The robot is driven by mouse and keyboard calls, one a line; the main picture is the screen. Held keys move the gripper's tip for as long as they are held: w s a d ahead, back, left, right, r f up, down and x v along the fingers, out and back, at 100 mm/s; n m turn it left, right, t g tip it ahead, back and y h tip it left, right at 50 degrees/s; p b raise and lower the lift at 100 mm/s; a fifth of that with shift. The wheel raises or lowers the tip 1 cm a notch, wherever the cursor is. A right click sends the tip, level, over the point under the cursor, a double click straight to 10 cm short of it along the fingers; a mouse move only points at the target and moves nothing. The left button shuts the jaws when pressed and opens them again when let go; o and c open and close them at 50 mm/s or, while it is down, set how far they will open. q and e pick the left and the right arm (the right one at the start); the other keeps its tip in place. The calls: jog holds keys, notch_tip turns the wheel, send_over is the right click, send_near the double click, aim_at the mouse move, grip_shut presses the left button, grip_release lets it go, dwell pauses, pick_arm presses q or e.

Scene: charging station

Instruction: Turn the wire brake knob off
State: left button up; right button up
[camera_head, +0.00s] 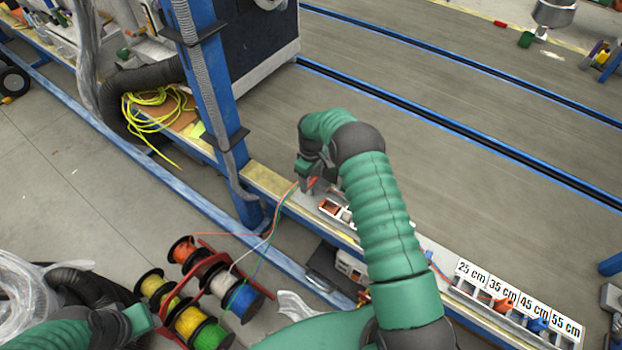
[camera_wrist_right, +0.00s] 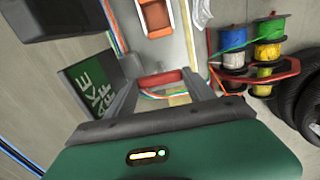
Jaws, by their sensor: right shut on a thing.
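A red bar-shaped piece (camera_wrist_right: 160,79), which I take to be the wire brake knob, sits between the two finger tips in the right wrist view. A dark green plate with pale lettering (camera_wrist_right: 90,82), partly cut off and reading "KE" at one edge, is just left of it. My right gripper (camera_wrist_right: 160,84) is shut on the red piece. In the head view my right gripper (camera_head: 312,182) is at the bench near the blue post, and a small red patch shows there. The knob's turned position cannot be read. Part of my left arm shows at the lower left; its fingers cannot be made out.
A red rack of coloured wire spools (camera_head: 207,292) stands below the bench, its wires running up towards my right gripper. A blue post (camera_head: 212,90) rises close by. Length labels (camera_head: 518,300) line the bench at the right. Open floor (camera_head: 440,140) lies behind the bench.

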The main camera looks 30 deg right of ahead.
aim_at(311, 181)
jog(key=shift+d+n, duration=0.1)
jog(key=shift+n, duration=0.2)
jog(key=o, duration=1.4)
notch_tip(311, 181, up, 17)
jog(key=shift+f+p, duration=0.15)
jog(key=shift+p, duration=0.95)
